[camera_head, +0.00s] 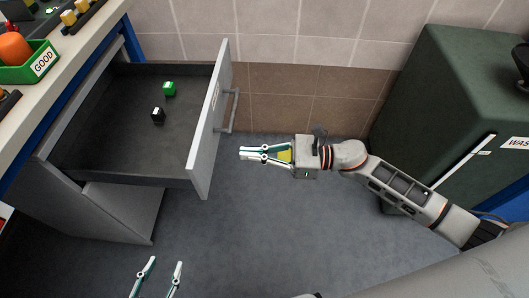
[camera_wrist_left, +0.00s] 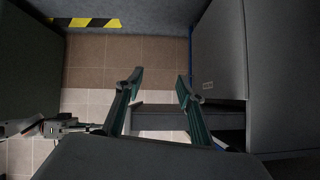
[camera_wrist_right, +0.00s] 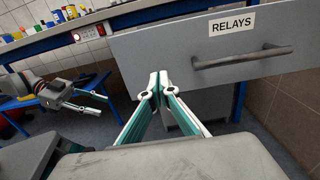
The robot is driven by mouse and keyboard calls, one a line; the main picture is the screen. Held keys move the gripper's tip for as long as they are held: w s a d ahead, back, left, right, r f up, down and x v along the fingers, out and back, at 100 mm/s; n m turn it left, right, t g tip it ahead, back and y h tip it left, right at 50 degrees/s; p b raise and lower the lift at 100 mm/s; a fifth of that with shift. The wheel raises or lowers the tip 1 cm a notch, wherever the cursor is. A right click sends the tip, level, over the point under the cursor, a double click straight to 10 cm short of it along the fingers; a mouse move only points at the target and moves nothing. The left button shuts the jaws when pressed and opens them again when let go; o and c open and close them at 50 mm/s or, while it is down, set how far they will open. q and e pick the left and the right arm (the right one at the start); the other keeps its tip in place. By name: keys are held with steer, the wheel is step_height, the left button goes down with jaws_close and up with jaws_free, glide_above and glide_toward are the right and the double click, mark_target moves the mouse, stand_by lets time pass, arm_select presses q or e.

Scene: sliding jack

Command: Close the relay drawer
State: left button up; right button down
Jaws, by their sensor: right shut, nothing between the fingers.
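My right gripper (camera_head: 242,153) is shut and empty, to the right of the drawer front and apart from the handle in the head view. My left gripper (camera_head: 158,262) is open and empty at the bottom of the head view, below the drawer; its fingers also show in the left wrist view (camera_wrist_left: 158,78).
The workbench top (camera_head: 70,50) at upper left bears a green bin marked "GOOD" (camera_head: 30,62). A dark green waste bin (camera_head: 440,90) stands at the right. Grey floor (camera_head: 260,230) between them is clear. A yellow-black stripe (camera_wrist_left: 85,22) shows in the left wrist view.

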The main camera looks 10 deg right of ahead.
mark_target(208, 151)
steer(key=x, duration=0.6)
steer(key=shift+r, duration=0.1)
arm_select(q)
steer(key=shift+s+a+f, duration=0.1)
steer(key=shift+s+f, duration=0.1)
arm_select(e)
steer(key=shift+x, duration=0.85)
arm_select(q)
steer(key=shift+a, duration=0.1)
arm_select(e)
steer(key=shift+a, duration=0.1)
